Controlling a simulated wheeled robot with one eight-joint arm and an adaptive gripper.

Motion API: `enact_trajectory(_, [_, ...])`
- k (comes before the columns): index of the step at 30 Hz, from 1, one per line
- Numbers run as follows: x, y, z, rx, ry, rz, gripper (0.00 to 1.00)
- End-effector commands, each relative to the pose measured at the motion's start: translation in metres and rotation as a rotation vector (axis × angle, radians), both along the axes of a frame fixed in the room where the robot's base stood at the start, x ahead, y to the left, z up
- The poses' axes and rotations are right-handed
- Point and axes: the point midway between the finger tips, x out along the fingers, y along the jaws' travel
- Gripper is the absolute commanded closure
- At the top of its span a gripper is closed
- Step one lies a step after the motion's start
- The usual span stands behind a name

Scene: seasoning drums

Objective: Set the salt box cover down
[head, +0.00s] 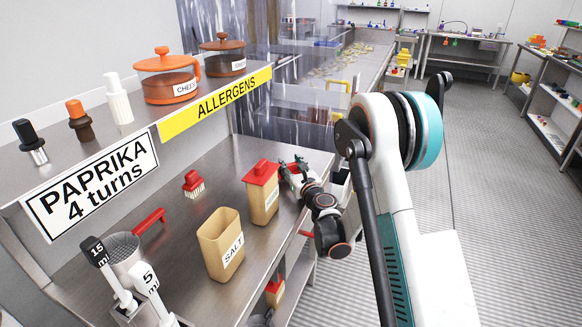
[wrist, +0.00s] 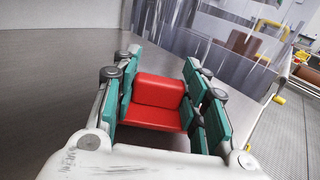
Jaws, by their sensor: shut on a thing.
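The salt box (head: 222,246), tan and labelled SALT, stands open on the metal worktop in the head view, with no cover on it. My gripper (head: 292,168) is over the worktop's right part, beyond and right of the salt box, beside a second tan box. In the wrist view my gripper (wrist: 160,98) is shut on a red cover (wrist: 158,91) with a raised block-like grip, held between the teal finger pads.
The second tan box (head: 264,200) wears a red cover, close to my gripper. A red brush (head: 193,183) and a red-handled tool (head: 149,221) lie on the worktop (head: 180,255). Measuring scoops (head: 125,262) stand at front left. An upper shelf with an ALLERGENS sign (head: 215,104) overhangs the back.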

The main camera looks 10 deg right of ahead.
Motion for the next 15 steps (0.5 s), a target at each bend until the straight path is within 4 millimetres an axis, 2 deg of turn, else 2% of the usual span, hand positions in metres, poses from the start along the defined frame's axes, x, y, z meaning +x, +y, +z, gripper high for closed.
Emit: enact_trajectory(15, [0.0,0.0,-0.012,0.0,0.0,0.0,0.76])
